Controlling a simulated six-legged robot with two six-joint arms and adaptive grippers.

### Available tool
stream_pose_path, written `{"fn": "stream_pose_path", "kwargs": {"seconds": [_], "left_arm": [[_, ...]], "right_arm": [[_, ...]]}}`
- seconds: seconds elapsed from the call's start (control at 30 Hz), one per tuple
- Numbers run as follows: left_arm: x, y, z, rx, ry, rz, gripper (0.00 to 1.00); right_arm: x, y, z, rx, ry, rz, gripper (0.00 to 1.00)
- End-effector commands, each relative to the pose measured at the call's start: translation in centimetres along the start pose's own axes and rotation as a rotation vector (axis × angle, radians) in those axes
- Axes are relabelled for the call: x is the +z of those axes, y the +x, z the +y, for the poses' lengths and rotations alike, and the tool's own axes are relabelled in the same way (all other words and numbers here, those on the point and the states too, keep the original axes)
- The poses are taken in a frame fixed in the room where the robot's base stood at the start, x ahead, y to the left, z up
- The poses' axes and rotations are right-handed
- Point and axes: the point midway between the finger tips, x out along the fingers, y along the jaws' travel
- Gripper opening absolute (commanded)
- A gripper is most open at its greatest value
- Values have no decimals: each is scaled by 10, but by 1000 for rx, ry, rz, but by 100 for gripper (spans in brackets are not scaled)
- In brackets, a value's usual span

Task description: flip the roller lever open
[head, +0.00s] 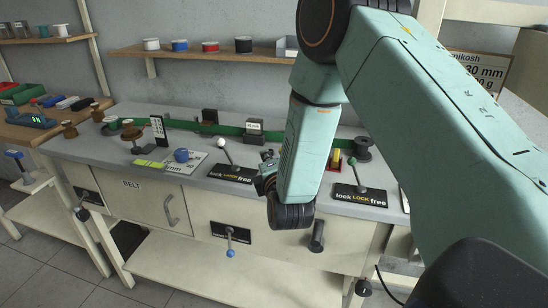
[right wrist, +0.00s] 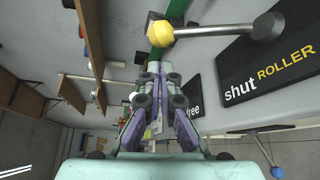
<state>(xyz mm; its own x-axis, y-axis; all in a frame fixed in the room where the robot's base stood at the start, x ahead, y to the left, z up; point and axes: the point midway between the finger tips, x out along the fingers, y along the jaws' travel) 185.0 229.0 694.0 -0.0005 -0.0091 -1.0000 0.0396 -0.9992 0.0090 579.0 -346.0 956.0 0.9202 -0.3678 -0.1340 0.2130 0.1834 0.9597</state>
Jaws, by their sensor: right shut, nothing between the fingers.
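The roller lever (right wrist: 215,33) shows in the right wrist view as a grey rod with a yellow faceted knob (right wrist: 160,33) at its left end. It lies over a black plate (right wrist: 232,65) reading "shut ROLLER"; the rest of the lettering is cut off. In the head view I cannot make out this lever, and my right arm covers part of the bench. My right gripper (right wrist: 161,72) is shut and empty, with the yellow knob just above its fingertips in the wrist picture. I cannot tell whether they touch. The gripper (head: 266,162) also shows above the bench in the head view.
Two black "lock LOCK free" plates carry other levers, one left with a white knob (head: 220,142), one right with a green knob (head: 352,161). A blue-knobbed lever (head: 230,240) hangs on the bench front. Spools and fittings stand along the green strip (head: 180,124) behind.

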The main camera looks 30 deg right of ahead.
Motion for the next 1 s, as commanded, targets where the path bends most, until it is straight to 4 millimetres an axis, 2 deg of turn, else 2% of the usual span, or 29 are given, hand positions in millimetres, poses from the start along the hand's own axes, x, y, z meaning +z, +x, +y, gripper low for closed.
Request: {"fn": "stream_pose_path", "kwargs": {"seconds": [0.1, 0.3, 1.0], "left_arm": [[0, -1, 0, 0, 0, 0, 0], [0, -2, 0, 0, 0, 0, 0], [0, 1, 0, 0, 0, 0, 0]], "right_arm": [[11, -3, 0, -2, 3, -2, 0], [17, -6, 0, 0, 1, 0, 0], [16, 0, 2, 12, 19, 0, 0]]}}
